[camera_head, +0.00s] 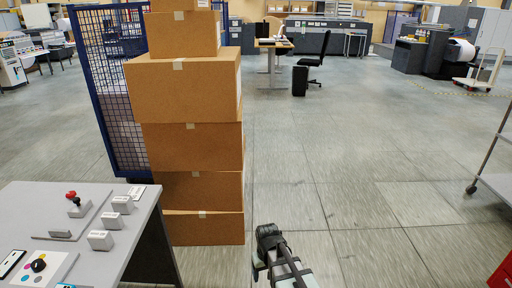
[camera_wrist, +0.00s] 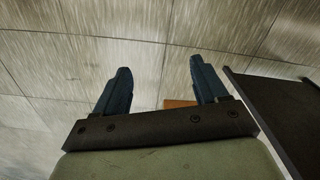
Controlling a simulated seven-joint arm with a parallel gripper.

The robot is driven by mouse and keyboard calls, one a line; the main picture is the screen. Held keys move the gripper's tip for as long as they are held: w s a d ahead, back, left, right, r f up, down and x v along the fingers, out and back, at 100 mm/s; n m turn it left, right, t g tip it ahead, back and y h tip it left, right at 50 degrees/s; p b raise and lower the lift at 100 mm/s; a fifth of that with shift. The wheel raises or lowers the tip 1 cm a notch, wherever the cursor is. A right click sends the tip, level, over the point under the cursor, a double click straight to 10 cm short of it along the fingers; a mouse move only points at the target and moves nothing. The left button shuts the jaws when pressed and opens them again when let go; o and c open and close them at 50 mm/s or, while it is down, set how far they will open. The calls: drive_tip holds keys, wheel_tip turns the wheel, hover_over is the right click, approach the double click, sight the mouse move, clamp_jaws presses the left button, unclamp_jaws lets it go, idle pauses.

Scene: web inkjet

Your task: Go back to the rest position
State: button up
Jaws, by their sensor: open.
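My gripper shows in the wrist view (camera_wrist: 160,88) with its two dark blue fingers apart and nothing between them. Grey tiled floor lies beyond the fingertips. In the head view only a dark and grey part of my arm shows at the bottom centre, and the fingers cannot be made out there. The arm is to the right of the cardboard box stack (camera_head: 190,90) and apart from the grey table (camera_head: 80,215).
The table at lower left holds a panel with a red-knobbed joystick (camera_head: 75,203), several small grey blocks and a phone (camera_head: 11,263). A blue mesh cage (camera_head: 115,90) stands behind the boxes. A cart (camera_head: 495,180) is at the right edge. The middle floor is clear.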

drive_tip(key=s+d+f+m, duration=0.2)
drive_tip(key=d, duration=0.5)
drive_tip(key=s+d+f+m, duration=0.2)
drive_tip(key=s+d+f, duration=0.1)
drive_tip(key=d, duration=0.4)
drive_tip(key=s+f+g, duration=0.3)
drive_tip(key=s+f, duration=0.6)
drive_tip(key=s, duration=0.5)
drive_tip(key=s+f+g, duration=0.3)
drive_tip(key=s+f, duration=0.7)
drive_tip(key=s, duration=0.4)
drive_tip(key=shift+s+a+f+g, duration=0.25)
drive_tip(key=shift+s+f+g, duration=0.05)
drive_tip(key=shift+s, duration=0.1)
